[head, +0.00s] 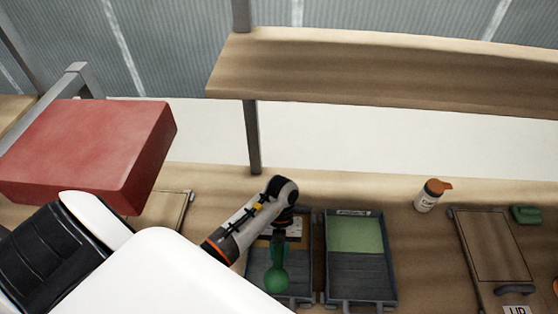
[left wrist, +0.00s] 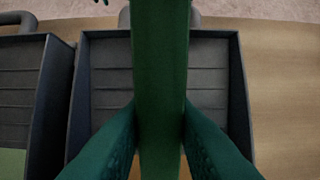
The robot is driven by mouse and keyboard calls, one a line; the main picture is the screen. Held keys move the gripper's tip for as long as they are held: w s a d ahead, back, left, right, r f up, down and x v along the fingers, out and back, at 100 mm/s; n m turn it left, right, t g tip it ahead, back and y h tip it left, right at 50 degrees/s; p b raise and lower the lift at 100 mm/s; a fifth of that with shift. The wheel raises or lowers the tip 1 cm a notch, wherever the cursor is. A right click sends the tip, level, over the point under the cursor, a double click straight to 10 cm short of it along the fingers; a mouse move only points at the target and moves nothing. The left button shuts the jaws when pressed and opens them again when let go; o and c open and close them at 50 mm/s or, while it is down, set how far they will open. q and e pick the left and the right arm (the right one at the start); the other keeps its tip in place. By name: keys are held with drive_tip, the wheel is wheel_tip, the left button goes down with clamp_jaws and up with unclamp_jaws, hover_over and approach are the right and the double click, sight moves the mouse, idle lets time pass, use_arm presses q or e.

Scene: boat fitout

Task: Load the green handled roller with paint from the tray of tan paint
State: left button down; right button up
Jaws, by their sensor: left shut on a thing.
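My left gripper (head: 278,247) is shut on the green handle (head: 277,279) of the roller, above the tray of tan paint (head: 301,284). In the left wrist view the handle (left wrist: 160,60) runs up the middle between the two green fingers (left wrist: 160,115). The same tray (left wrist: 236,75) lies behind it. Tan paint (head: 297,244) shows beside the gripper in the head view. The roller's head is hidden, so I cannot tell whether it touches the paint. My right gripper is not in view.
A tray of green paint (head: 362,272) stands just right of the tan one. Further right are a white bottle with an orange top (head: 427,198), a wooden panel (head: 490,245) and a green object (head: 526,214). A red block (head: 90,145) is at left; a shelf (head: 380,75) hangs behind.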

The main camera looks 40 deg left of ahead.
sight(279, 254)
use_arm(q)
drive_tip(key=shift+f+b, duration=0.4)
drive_tip(key=shift+f, duration=0.25)
drive_tip(key=shift+f, duration=0.1)
idle(0.7)
drive_tip(key=shift+p, duration=0.3)
wheel_tip(279, 254, up, 4)
drive_tip(key=p, duration=0.3)
drive_tip(key=shift+f, duration=0.25)
drive_tip(key=shift+r, duration=0.2)
wheel_tip(279, 254, up, 2)
drive_tip(key=shift+r, duration=1.55)
